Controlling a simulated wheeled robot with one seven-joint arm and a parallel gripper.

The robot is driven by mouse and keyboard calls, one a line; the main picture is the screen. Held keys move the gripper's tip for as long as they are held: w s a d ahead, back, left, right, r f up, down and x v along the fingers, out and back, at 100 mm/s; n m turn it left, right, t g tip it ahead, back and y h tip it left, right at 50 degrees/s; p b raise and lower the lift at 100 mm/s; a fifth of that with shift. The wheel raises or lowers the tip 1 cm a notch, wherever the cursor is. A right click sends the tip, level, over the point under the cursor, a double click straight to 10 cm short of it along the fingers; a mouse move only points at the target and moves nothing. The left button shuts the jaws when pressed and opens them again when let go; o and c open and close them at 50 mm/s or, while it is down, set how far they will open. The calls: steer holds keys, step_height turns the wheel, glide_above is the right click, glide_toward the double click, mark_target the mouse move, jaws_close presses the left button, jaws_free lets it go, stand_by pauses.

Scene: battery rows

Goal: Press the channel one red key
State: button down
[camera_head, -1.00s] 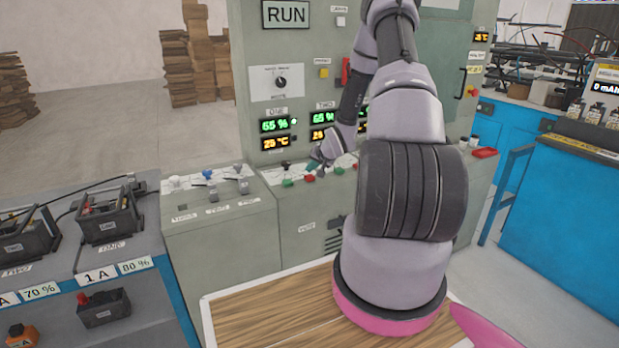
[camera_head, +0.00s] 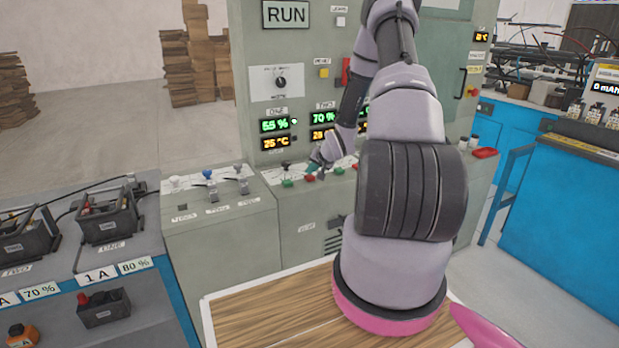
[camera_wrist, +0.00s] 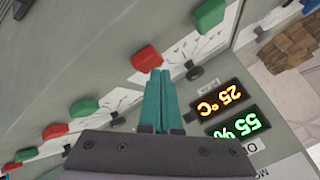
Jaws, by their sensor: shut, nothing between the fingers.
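The channel one red key (camera_head: 309,178) is on the sloping desk under the display marked ONE, just right of a green key (camera_head: 287,183). In the wrist view the red key (camera_wrist: 146,59) lies just beyond the fingertips, and the green key (camera_wrist: 208,15) is to its upper right. My gripper (camera_head: 314,165) is shut and empty, its teal fingers pointing down over the desk close to the red key. In the wrist view the shut fingertips (camera_wrist: 160,72) appear at the key's near edge. I cannot tell whether they touch it.
More red and green keys (camera_wrist: 84,109) run along the desk, with black levers near them. The channel one display (camera_wrist: 237,122) reads about 55 % and 25 °C. A lever console (camera_head: 210,188) stands left, and a battery bench (camera_head: 150,235) is farther left.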

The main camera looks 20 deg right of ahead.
mark_target(310, 178)
steer(key=shift+f, duration=0.4)
steer(key=shift+r, duration=0.15)
stand_by(0.4)
steer(key=shift+r, duration=0.7)
steer(key=shift+r, duration=2.5)
